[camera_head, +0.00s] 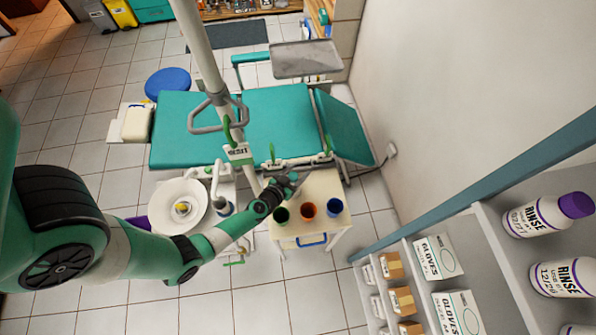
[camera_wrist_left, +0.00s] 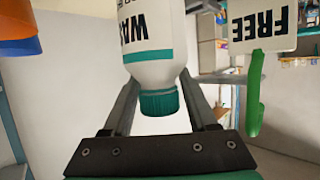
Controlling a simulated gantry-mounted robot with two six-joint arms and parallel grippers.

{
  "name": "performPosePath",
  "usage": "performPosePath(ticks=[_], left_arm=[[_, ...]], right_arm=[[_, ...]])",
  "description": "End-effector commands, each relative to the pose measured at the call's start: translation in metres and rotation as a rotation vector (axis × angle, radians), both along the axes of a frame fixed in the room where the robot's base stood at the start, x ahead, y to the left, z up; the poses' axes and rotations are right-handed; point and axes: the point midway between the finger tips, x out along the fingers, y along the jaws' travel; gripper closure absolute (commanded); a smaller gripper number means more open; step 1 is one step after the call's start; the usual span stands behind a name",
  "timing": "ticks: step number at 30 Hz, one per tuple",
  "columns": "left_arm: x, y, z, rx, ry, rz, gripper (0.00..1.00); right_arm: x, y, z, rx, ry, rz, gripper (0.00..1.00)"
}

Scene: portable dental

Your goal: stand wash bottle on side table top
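In the left wrist view the wash bottle (camera_wrist_left: 152,48) is white with a teal band and a teal cap (camera_wrist_left: 159,103). Its cap is toward the bottom of that view and its far end is cut off. My left gripper (camera_wrist_left: 160,80) has a finger along each side of the bottle and appears shut on it. In the head view my left gripper (camera_head: 288,184) is over the back left part of the side table (camera_head: 285,236); the bottle is hard to make out there. My right gripper is not in view.
A teal dental chair (camera_head: 280,120) lies behind. A pole with a hanging sign (camera_head: 238,153) stands close by. Shelves (camera_head: 490,255) fill the right.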

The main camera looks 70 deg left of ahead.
Motion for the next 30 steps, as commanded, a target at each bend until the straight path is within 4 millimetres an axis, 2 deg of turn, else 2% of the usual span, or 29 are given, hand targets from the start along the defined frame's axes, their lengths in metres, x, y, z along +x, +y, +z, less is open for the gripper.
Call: performPosePath(ticks=[2, 11, 14, 24, 30], left_arm=[[0.000, 0.000, 0.000, 0.000, 0.000, 0.000, 0.27], [0.000, 0.000, 0.003, 0.001, -0.001, 0.000, 0.27], [-0.006, -0.004, 0.007, 0.000, 0.001, -0.001, 0.27], [-0.066, -0.043, 0.039, 0.000, 0.003, -0.004, 0.27], [-0.089, -0.058, 0.048, 0.000, 0.001, -0.004, 0.27]], right_arm=[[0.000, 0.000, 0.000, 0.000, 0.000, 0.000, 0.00], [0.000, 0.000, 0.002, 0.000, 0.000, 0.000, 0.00], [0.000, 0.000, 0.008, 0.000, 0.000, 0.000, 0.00], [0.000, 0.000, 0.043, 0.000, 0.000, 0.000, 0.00], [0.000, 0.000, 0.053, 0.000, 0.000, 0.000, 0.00]])
